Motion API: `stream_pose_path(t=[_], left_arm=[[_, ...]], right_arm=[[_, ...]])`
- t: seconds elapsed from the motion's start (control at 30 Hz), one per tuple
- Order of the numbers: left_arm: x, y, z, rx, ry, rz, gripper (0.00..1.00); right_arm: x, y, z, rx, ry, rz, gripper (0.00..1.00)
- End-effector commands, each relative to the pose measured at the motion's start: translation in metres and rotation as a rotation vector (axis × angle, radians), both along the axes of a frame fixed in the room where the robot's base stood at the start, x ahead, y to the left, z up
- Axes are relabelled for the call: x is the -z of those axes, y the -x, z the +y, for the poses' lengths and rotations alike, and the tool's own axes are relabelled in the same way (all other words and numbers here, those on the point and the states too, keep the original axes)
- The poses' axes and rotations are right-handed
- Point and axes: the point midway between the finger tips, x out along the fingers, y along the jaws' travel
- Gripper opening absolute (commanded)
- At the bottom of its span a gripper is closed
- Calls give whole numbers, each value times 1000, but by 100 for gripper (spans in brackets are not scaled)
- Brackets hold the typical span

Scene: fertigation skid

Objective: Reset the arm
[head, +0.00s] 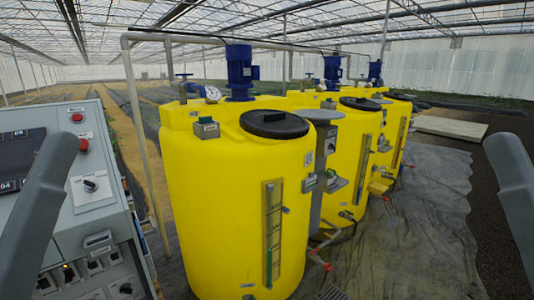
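Parts of my own arms show as grey links at the left and right edges of the head view. The left link crosses in front of a grey control panel (88,185). The right link stands over dark ground at the far right. Neither gripper shows in this view, so I cannot see fingers or anything held.
A large yellow tank (215,220) with a black lid (274,124) and blue motor (239,72) stands centre. Two more yellow tanks (350,150) (402,125) stand behind it to the right. A grey pipe frame (134,110) rises beside them. Grey ground sheet (420,235) is mostly clear at right.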

Motion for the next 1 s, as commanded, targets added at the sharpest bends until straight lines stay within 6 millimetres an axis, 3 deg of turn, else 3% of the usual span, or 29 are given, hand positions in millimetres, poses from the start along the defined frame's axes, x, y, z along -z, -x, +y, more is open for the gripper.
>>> stream_pose_path(t=[0.03, 0.27, 0.7, 0.83, 1.0], left_arm=[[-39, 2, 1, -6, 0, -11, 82], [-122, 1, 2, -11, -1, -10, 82], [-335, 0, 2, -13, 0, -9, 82], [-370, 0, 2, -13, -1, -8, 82], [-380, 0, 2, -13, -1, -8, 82]], right_arm=[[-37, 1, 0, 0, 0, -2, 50], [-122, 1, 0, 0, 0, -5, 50], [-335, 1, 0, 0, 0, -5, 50], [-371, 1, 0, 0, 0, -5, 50], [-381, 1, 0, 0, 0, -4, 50]])
